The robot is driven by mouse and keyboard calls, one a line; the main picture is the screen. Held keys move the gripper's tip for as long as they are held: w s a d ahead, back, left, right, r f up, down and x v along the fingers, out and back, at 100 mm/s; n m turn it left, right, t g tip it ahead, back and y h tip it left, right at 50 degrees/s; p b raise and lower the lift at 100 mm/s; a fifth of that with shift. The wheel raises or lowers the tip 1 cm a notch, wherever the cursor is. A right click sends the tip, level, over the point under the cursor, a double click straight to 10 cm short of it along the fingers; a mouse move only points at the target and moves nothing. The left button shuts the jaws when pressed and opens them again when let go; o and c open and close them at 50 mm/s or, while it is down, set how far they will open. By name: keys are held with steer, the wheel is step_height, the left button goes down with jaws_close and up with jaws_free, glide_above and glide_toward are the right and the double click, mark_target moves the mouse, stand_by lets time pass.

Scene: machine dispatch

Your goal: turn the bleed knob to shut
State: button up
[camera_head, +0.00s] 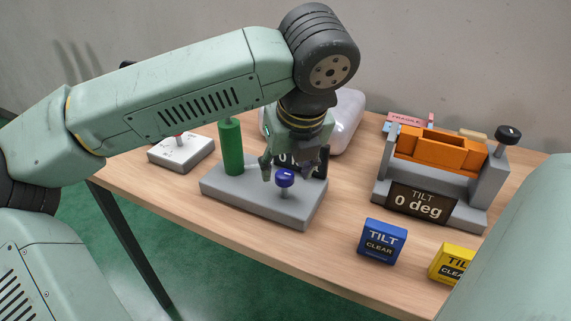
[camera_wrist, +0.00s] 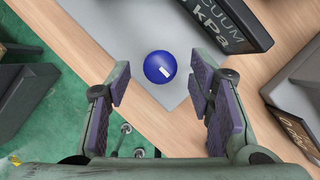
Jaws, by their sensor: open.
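The blue bleed knob (camera_head: 284,176) stands on a short post on a grey base (camera_head: 248,201). In the wrist view the knob (camera_wrist: 159,67) is a round blue cap with a short white mark. My gripper (camera_head: 295,163) is open just above and around the knob's height in the head view. In the wrist view my gripper's two purple-padded fingers (camera_wrist: 160,92) are spread, with the knob between and slightly beyond their tips, touching neither. A dark vacuum display (camera_wrist: 229,20) in kPa is on the same base; its reading is mostly hidden.
A green cylinder (camera_head: 231,148) stands on the base left of my gripper. A grey tilt fixture (camera_head: 472,188) with an orange block and a display of 0 deg is to the right. Blue (camera_head: 381,242) and yellow (camera_head: 451,264) tilt blocks sit in front. A white box (camera_head: 181,151) lies left.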

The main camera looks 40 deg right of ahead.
steer(key=shift+x, duration=0.85)
steer(key=shift+c, duration=0.3)
steer(key=c, duration=1.1)
